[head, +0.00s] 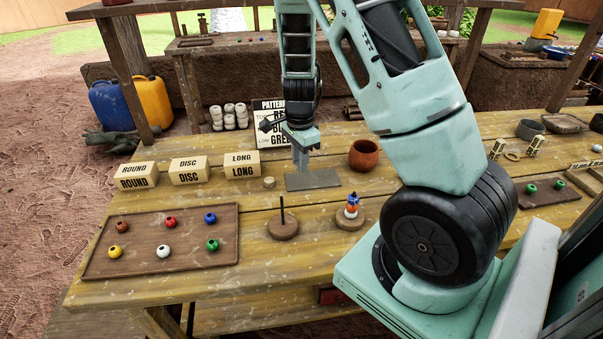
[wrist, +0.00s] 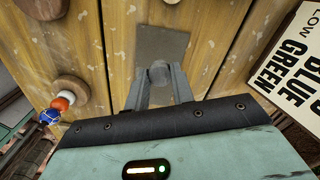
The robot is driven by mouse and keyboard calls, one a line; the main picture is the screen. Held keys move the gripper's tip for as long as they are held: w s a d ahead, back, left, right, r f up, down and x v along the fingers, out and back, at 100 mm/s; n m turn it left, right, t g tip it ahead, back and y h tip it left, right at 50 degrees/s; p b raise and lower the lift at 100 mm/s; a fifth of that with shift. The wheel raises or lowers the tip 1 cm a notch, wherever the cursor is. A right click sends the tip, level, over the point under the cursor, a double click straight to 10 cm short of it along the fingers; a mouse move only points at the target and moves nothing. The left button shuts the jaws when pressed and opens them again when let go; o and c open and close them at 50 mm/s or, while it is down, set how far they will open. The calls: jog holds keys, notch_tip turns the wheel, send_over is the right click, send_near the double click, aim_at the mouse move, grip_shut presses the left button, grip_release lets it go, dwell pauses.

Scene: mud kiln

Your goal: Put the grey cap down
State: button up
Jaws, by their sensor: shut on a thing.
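My gripper (head: 300,160) points down over the flat grey mat (head: 320,181) on the wooden table. In the wrist view, its two fingers (wrist: 159,88) are shut on the small round grey cap (wrist: 160,74). The cap shows against the near part of the grey mat (wrist: 160,44). I cannot tell whether the cap touches the mat. In the head view the cap is too small or hidden by the fingers to make out.
A beige cylinder (head: 269,182) stands left of the mat and a brown pot (head: 364,154) to its right. In front are a bare peg (head: 283,223) and a peg with stacked beads (head: 351,211). A bead tray (head: 190,247) lies left; label blocks (head: 188,170) stand behind it.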

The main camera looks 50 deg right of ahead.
aim_at(300, 181)
jog(key=shift+f, duration=2)
jog(key=shift+f, duration=0.1)
jog(key=o, duration=1)
jog(key=shift+c, duration=0.2)
